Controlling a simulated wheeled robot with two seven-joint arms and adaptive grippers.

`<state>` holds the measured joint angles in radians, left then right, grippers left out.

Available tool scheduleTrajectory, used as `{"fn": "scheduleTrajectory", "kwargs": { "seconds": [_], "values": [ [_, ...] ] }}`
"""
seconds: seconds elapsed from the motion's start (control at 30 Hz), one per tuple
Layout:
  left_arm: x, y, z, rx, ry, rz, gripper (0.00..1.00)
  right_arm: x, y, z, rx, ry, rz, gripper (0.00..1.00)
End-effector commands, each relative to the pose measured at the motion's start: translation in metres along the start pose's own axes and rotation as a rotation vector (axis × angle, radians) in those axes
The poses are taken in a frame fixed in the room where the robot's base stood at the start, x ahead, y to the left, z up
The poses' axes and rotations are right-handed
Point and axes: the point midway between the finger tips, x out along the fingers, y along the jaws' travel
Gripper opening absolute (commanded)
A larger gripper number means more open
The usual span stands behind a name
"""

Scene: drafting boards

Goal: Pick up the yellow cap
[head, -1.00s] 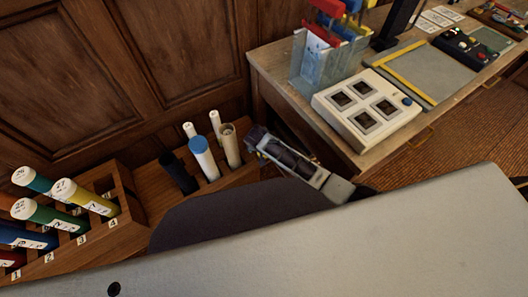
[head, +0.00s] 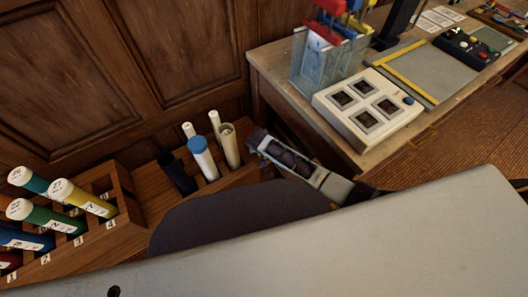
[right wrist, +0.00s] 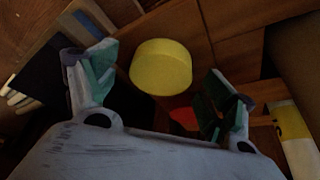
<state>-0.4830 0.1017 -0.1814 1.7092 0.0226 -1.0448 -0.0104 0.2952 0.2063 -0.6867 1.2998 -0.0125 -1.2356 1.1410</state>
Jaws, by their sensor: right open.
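The yellow cap (right wrist: 160,67) is a round, plain disc with a short side wall, seen in the right wrist view. It lies between and slightly beyond the two fingers of my open right gripper (right wrist: 158,95), which is empty. Something red (right wrist: 183,116) shows just below the cap; I cannot tell whether they are joined. In the head view my right gripper (head: 258,140) is beside the wooden tube rack, near the desk's left end. I cannot make out the cap there. My left gripper is not in view.
A white tube with a blue cap (head: 202,157), a black tube (head: 178,173) and a cream tube (head: 229,147) stand close left of my gripper. A numbered wooden rack (head: 125,205) holds several coloured tubes. The desk (head: 285,82) carries a white device (head: 367,105).

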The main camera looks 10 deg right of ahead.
Motion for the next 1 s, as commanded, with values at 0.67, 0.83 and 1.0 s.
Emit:
{"fn": "scheduleTrajectory", "kwargs": {
  "seconds": [0.67,0.83,1.0],
  "values": [
    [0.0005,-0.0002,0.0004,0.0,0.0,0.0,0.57,-0.0001,0.0,0.0,0.0,0.0,0.0,0.48],
    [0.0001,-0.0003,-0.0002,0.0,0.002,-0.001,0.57,-0.0021,-0.0001,-0.0009,0.0,0.0,0.0,0.48],
    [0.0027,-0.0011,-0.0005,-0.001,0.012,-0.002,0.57,-0.0086,-0.0003,-0.0037,0.0,0.001,-0.001,0.48]
  ]
}}
